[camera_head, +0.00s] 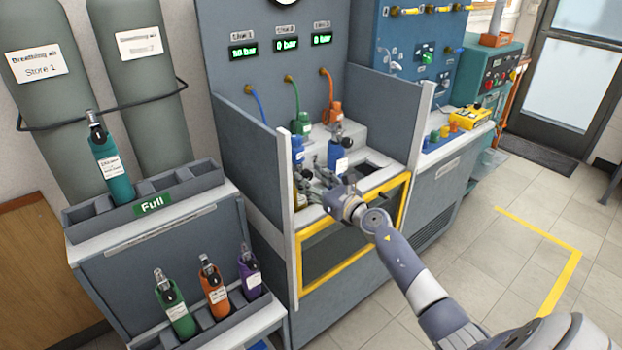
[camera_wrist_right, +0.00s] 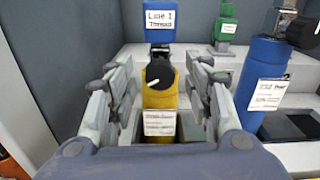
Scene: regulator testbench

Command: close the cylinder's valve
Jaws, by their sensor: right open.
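A yellow cylinder (camera_wrist_right: 160,100) with a white label stands upright in the test bench in the right wrist view. Its round black valve knob (camera_wrist_right: 159,73) with a pale pointer mark faces me. A blue connector (camera_wrist_right: 160,20) labelled "Line 1 Thread" is directly behind and above it. My right gripper (camera_wrist_right: 162,78) is open, with one finger on each side of the yellow cylinder and visible gaps to it. In the head view, my right gripper (camera_head: 312,181) reaches into the bench's left bay and mostly hides the cylinder. My left gripper is not in view.
A blue cylinder (camera_wrist_right: 263,85) stands close to the right of my fingers. A grey side panel (camera_head: 255,150) bounds the bench on the left. A rack (camera_head: 185,192) marked "Full" holds a teal cylinder (camera_head: 112,168); several more stand below. Displays read 10, 0 and 0 bar.

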